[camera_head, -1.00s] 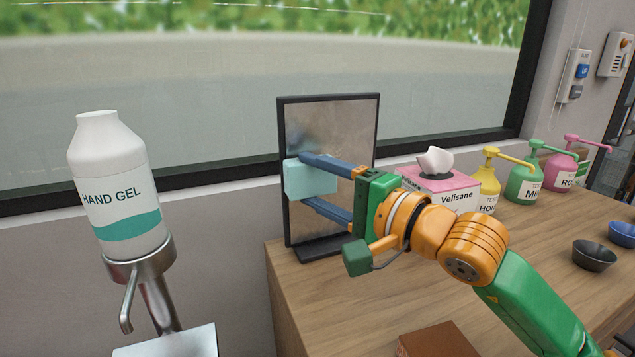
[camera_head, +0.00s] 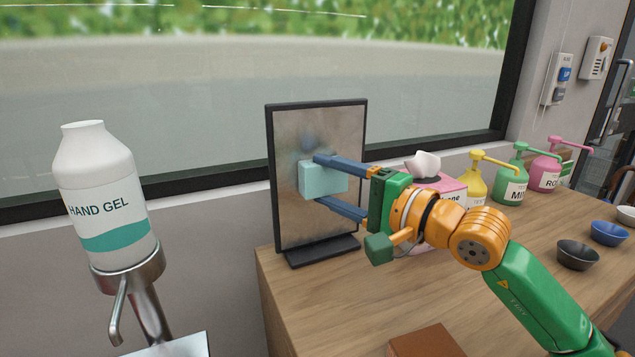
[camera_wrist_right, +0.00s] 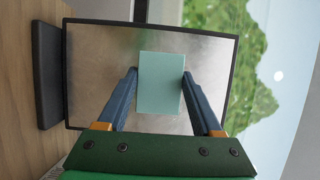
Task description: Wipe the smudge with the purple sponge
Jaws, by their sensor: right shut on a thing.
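A pale teal sponge (camera_head: 322,179) is held between the blue fingers of my right gripper (camera_head: 341,188). No purple sponge is in view. The sponge is at the face of a black-framed mirror (camera_head: 345,125) standing upright on the wooden counter. I cannot tell whether it touches the glass. A dim bluish patch (camera_head: 307,142) shows on the glass just above the sponge; I cannot tell smudge from reflection. In the right wrist view the sponge (camera_wrist_right: 161,83) lies in front of the mirror (camera_wrist_right: 210,78) and hides part of it. My left gripper is not in view.
A hand gel bottle (camera_head: 107,195) in a metal holder is at left. A pink tissue box (camera_head: 446,185) and yellow (camera_head: 477,185), green (camera_head: 517,183) and pink (camera_head: 548,174) pump bottles stand behind my right arm. Bowls, including a black one (camera_head: 577,256), are at right. A brown box (camera_head: 425,342) is in front.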

